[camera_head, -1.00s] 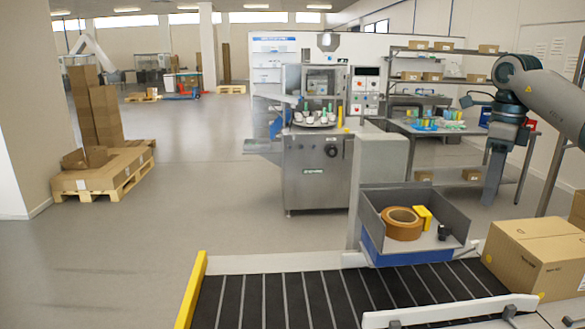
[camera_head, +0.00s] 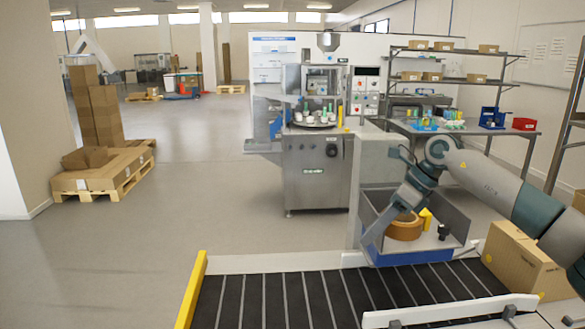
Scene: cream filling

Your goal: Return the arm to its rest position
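My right arm comes in from the right edge, and its gripper (camera_head: 372,240) points down and left, in front of the left wall of the grey bin. Its fingers are too small and foreshortened to tell whether they are open or shut; no object shows in them. My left gripper is not in view.
The grey bin (camera_head: 455,224) holds a brown tape roll (camera_head: 404,229) and a yellow item (camera_head: 426,217), partly hidden by my arm. A conveyor (camera_head: 300,300) runs in front. A cardboard box (camera_head: 520,262) stands at right. The filling machine (camera_head: 315,165) stands behind; open floor lies left.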

